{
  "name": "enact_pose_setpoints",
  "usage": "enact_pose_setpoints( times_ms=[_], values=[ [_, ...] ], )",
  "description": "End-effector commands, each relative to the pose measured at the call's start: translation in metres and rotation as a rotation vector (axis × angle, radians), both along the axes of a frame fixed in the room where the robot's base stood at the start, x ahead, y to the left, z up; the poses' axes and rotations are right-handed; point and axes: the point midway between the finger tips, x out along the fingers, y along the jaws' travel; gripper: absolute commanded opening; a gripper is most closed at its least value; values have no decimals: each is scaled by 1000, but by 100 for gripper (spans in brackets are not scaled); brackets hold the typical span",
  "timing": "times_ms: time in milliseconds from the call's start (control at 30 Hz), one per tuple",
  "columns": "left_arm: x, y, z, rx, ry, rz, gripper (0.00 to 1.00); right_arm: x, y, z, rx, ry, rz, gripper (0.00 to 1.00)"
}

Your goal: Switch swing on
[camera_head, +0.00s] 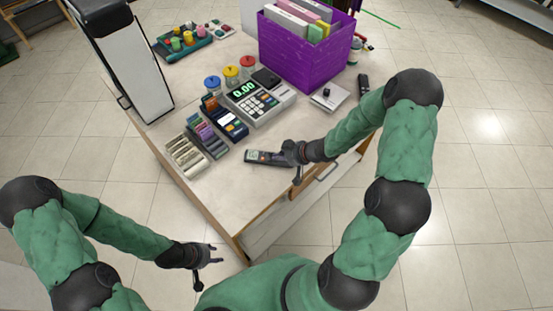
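A dark handheld remote-like device (262,158) with a small light screen lies on the pale counter (225,190) near its right edge. My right gripper (292,155) is at the right end of this device, touching or very near it; its fingers are too small and dark to tell whether they grip it. My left gripper (211,255) is open and empty, in front of the counter's near corner and apart from everything. Nothing in view is clearly recognisable as a swing.
A purple box of folders (292,48) stands behind. The tiled floor at right is free.

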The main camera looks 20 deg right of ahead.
Motion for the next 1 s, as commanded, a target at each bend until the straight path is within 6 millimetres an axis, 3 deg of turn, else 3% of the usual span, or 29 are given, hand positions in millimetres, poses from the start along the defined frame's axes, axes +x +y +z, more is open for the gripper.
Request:
enact_pose_setpoints(
  times_ms=[233,667,1000],
  values=[
    [0,0,15,0,0,0,40,0,0,12,0,-1,0,0],
    [0,0,17,0,0,0,40,0,0,13,0,-1,0,0],
    [0,0,45,0,0,0,40,1,-1,38,0,-1,-1,0]
  ],
)
